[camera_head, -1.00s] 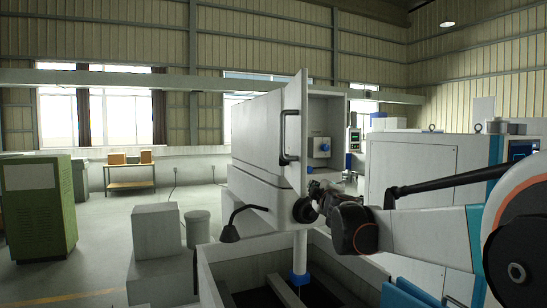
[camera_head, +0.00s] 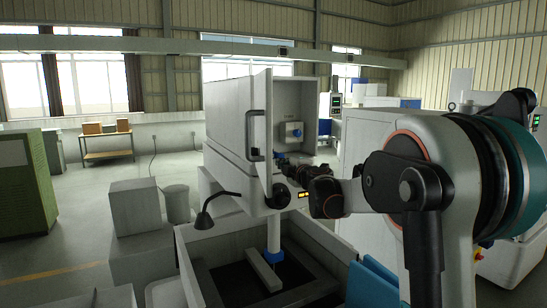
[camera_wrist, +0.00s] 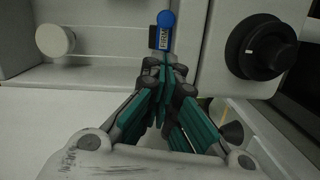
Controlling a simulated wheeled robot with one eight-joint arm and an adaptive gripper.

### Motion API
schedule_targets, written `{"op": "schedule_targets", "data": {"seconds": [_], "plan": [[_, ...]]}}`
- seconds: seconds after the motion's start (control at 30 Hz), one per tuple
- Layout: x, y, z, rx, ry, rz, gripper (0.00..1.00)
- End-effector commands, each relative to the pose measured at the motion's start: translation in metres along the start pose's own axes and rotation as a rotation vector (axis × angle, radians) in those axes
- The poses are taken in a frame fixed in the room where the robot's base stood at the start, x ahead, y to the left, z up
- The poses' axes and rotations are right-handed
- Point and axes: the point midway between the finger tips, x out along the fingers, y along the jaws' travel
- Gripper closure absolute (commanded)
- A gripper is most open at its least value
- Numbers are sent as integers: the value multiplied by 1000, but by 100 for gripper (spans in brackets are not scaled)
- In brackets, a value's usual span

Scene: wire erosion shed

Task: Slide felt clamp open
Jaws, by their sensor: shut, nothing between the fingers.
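In the head view my gripper (camera_head: 284,163) is at the front of the machine head (camera_head: 232,180), beside the open cabinet door's lower edge.
A black dial (camera_wrist: 262,47) is right of the fingers, and a white knob (camera_wrist: 54,40) is left. The open door (camera_head: 260,110) has a black handle. A blue-knobbed box (camera_head: 292,134) is inside the cabinet.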

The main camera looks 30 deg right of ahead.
Motion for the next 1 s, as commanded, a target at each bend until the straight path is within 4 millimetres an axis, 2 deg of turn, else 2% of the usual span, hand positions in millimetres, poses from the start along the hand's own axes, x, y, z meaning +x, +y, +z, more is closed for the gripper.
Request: {"op": "schedule_targets", "data": {"seconds": [0.27, 0.7, 1.0], "plan": [[9, 1, 0, 1, 0, 0, 100], [75, 2, 0, 2, -1, 1, 100], [98, 1, 0, 2, -1, 1, 100]]}}
